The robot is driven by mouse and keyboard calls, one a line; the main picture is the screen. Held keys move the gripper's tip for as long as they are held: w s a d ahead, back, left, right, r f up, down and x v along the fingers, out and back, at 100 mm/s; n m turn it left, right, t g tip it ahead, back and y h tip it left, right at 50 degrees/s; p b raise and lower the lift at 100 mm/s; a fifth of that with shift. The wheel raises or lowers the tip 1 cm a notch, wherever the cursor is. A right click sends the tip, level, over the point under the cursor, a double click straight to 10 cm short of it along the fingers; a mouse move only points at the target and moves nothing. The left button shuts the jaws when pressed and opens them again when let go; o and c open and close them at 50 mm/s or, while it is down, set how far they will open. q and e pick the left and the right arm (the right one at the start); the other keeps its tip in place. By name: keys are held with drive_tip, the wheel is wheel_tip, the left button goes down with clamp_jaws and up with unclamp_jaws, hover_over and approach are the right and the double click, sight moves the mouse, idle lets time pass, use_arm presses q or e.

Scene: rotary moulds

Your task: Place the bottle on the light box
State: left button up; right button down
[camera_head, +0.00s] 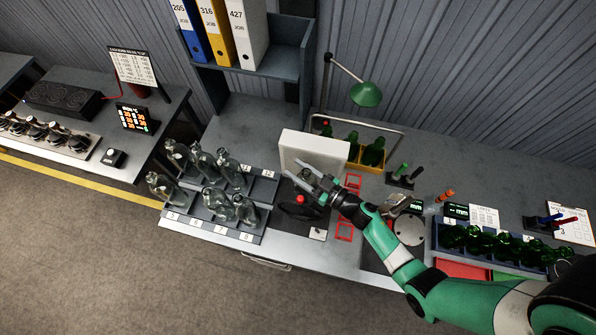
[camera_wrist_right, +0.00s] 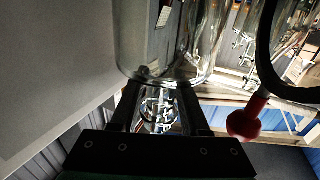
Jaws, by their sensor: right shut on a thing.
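The white light box (camera_head: 315,150) stands upright on the bench, left of its middle. My right gripper (camera_head: 312,180) is in front of the light box's lower part. In the right wrist view, a clear glass bottle (camera_wrist_right: 165,40) stands between the dark fingers of the right gripper (camera_wrist_right: 158,95), which is shut on it. In that view a pale flat surface (camera_wrist_right: 60,70), probably the light box, is close on the left. The held bottle is hard to make out in the head view. My left gripper is not in view.
A black round device with a red knob (camera_head: 300,199) is just below the gripper; the red knob (camera_wrist_right: 245,120) is close in the wrist view. Several clear bottles stand in a numbered rack (camera_head: 200,232) at left. A yellow crate (camera_head: 355,152) of green bottles is behind.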

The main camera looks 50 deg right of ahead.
drive_tip(key=shift+c, duration=2)
unclamp_jaws()
drive_tip(key=shift+r, duration=0.1)
drive_tip(key=shift+s, duration=0.25)
drive_tip(key=s+d+p, duration=0.1)
drive_tip(key=s+p, duration=0.1)
drive_tip(key=s, duration=0.9)
drive_tip(key=shift+s, duration=0.25)
